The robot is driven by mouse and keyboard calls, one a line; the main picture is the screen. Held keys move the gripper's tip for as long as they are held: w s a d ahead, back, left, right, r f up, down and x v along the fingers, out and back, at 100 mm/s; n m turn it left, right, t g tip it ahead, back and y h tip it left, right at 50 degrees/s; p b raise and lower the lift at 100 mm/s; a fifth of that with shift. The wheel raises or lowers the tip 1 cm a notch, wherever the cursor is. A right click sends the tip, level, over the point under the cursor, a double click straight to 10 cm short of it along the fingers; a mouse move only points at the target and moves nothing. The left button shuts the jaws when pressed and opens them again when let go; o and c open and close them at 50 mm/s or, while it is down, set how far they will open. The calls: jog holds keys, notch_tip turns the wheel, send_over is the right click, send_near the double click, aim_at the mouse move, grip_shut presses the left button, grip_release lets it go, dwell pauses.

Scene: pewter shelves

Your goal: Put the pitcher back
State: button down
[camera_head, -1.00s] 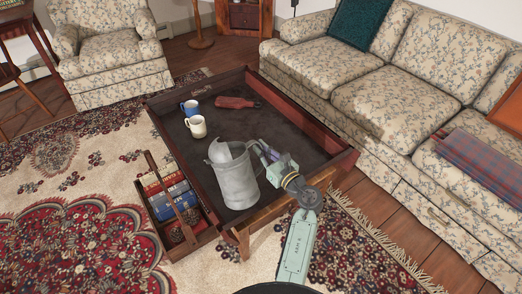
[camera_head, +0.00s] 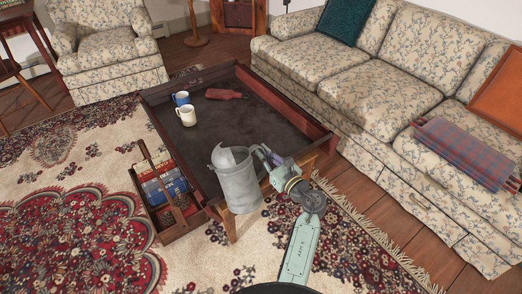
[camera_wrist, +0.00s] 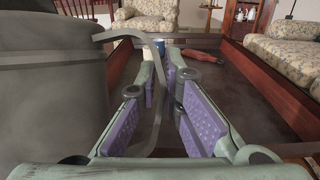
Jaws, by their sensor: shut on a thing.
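The grey metal pitcher (camera_head: 239,184) is upright in the head view, in front of the near edge of the wooden coffee table (camera_head: 229,229). My gripper (camera_head: 266,158) reaches it from the right and is shut on its handle. In the wrist view the pitcher (camera_wrist: 52,100) fills the left side. Its curved handle (camera_wrist: 156,100) passes between the purple finger pads of my gripper (camera_wrist: 160,105). The pitcher's base appears clear of the tabletop, but its exact height is hard to tell.
A blue mug (camera_head: 181,98), a white mug (camera_head: 186,115) and a red object (camera_head: 226,94) lie on the recessed tabletop. A wooden caddy of books (camera_head: 166,193) stands left of the table. The floral sofa (camera_head: 370,95) borders the right side. Open rug lies at front left.

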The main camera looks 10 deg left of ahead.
jog(key=s+d+f+n+g+y, duration=0.1)
jog(key=s+d+f, duration=0.3)
jog(key=d+f, duration=0.4)
jog(key=s+d+f, duration=0.5)
jog(key=d+f, duration=0.4)
jog(key=shift+f+n+g+y, duration=0.35)
jog(key=shift+n+g+y, duration=0.05)
